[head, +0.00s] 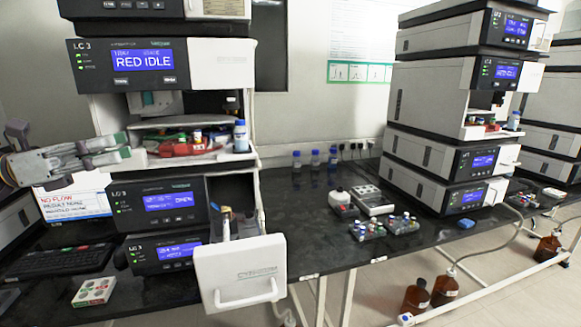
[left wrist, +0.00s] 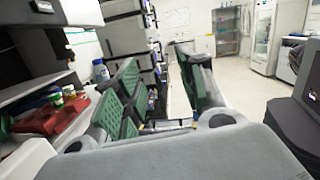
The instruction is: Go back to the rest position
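My left gripper (head: 112,150) is at the left, in front of the LC 3 stack (head: 130,60), near the left side of its open bay. In the left wrist view my left gripper (left wrist: 160,75) has its green-padded fingers spread apart, with nothing between them. My right gripper is in neither view. A white drawer (head: 240,275) of the LC 3 stack stands pulled out. A small upright item with a yellowish top (head: 226,222) stands in the opening behind its front.
A red holder (head: 185,148) and a blue-capped bottle (head: 240,136) sit in the bay close to my left gripper. The keyboard (head: 62,262) and a small white box (head: 94,291) lie on the black bench below. Another stack (head: 430,110) stands at right, with vial racks before it.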

